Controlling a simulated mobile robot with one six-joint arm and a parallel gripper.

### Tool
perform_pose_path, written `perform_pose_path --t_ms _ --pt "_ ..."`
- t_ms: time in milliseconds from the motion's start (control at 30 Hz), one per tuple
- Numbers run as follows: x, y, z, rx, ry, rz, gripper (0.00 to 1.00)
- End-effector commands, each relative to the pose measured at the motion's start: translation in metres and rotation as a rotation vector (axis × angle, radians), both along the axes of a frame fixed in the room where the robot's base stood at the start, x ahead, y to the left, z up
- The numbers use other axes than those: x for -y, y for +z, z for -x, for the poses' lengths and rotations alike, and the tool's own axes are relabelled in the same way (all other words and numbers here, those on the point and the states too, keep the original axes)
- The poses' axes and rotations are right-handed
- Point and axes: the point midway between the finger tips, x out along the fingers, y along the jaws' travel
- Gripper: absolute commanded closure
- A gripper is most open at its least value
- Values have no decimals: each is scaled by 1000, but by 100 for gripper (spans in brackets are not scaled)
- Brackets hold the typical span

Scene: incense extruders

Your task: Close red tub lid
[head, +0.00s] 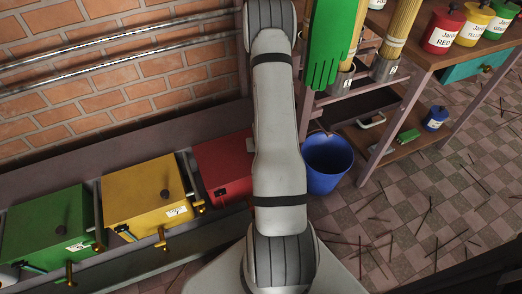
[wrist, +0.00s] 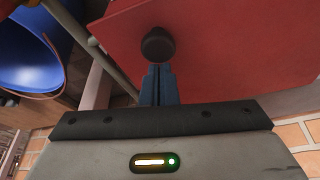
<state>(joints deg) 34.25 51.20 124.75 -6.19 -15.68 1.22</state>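The red tub (head: 224,165) stands at the right end of a row of tubs in the head view, partly hidden behind my arm. Its red lid (wrist: 225,55) fills the upper right of the wrist view, with a round black knob (wrist: 158,45) on it. My gripper (wrist: 159,70) shows its blue fingers close together, with no object visible between them. The fingertips are just below the knob in the picture; I cannot tell whether they touch it. My gripper is hidden in the head view. I cannot tell whether the lid is fully down.
A yellow tub (head: 145,192) and a green tub (head: 48,228) stand left of the red one. A blue bucket (head: 327,165) is on the floor to the right, near a shelf leg. A brick wall (head: 120,75) with metal rails is behind the tubs.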

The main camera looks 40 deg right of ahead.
Motion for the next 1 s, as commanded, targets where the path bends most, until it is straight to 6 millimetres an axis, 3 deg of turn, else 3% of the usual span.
perform_pose_path --t_ms 167,600,1000 --pt "-3 2 7 -15 -2 -9 100" --pt "-12 67 22 -3 0 -2 100" --pt "-14 83 21 -2 5 1 100"
